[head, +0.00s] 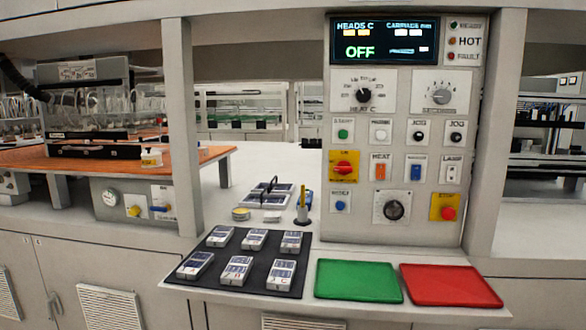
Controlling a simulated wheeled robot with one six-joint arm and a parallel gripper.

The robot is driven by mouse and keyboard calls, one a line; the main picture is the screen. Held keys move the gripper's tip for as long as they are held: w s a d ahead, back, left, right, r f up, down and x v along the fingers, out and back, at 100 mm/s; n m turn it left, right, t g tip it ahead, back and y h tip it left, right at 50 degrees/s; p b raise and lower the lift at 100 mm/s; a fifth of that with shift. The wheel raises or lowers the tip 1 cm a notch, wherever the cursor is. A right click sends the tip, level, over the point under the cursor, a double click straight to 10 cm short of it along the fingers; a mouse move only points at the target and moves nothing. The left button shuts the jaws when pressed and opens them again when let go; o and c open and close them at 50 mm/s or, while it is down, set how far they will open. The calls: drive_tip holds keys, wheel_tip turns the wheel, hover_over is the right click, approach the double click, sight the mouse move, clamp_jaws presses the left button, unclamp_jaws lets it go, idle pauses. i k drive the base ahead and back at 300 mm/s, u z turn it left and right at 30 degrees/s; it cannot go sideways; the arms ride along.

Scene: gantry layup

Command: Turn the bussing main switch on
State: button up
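A control panel (397,225) stands upright at the right of the counter. A red rotary switch (344,168) on a yellow plate sits at its left, with its handle lying roughly level; it looks like the main switch, but I cannot read its label. The display (384,40) at the top of the panel is lit and reads OFF in green. A red button (448,213) on another yellow plate sits at the lower right. My gripper is not in view.
In front lie a black mat (228,270) with several small boxes, a green tray (358,281) and a red tray (451,285). Posts flank the counter.

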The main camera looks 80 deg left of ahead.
sight(343, 167)
drive_tip(key=u, duration=2.7)
drive_tip(key=k, duration=0.65)
drive_tip(key=u, duration=0.4)
drive_tip(key=i, duration=1.15)
